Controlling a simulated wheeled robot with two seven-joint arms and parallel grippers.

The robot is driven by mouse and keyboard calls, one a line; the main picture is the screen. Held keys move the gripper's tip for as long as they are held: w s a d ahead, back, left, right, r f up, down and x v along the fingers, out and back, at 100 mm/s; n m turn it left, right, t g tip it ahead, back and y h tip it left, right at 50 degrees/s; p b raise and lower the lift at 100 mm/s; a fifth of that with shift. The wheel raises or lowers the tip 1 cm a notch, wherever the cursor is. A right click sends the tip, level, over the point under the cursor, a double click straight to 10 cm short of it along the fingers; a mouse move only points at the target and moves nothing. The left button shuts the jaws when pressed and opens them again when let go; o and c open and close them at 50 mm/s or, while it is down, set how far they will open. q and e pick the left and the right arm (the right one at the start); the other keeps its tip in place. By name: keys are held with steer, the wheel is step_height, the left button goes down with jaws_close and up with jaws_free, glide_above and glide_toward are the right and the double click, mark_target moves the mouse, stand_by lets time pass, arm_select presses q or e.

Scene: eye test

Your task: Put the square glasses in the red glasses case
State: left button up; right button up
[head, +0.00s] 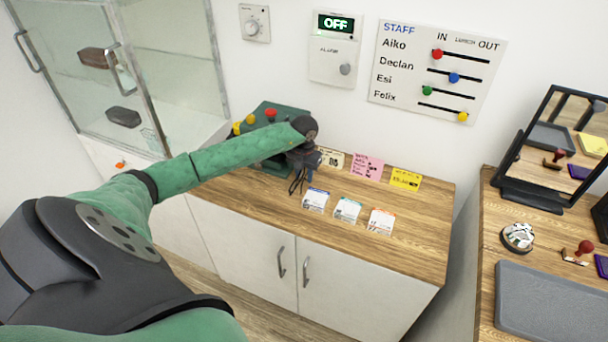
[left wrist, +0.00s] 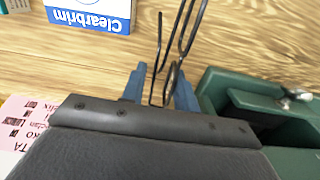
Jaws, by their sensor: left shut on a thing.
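My left gripper (head: 306,160) is over the wooden counter, shut on a pair of thin dark wire-framed glasses (head: 297,183). The glasses hang below the fingers. In the left wrist view, the blue fingertips (left wrist: 160,92) are around the dark wire frame (left wrist: 181,35), seen nearly edge-on, so I cannot tell the lens shape. A brownish-red case (head: 93,58) lies on the upper shelf of the glass cabinet at the left, far from the gripper. A dark grey case (head: 124,117) lies below it. My right gripper is not in view.
The glass cabinet (head: 140,60) has upright handles. A green device (head: 268,108) with red and yellow knobs stands beside my gripper. Several notes (head: 367,167) and white cards (head: 348,210) lie on the counter (head: 425,235). At right are a mirror (head: 560,145) and grey tray (head: 555,305).

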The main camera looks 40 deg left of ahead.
arm_select(q)
steer(key=o, duration=1)
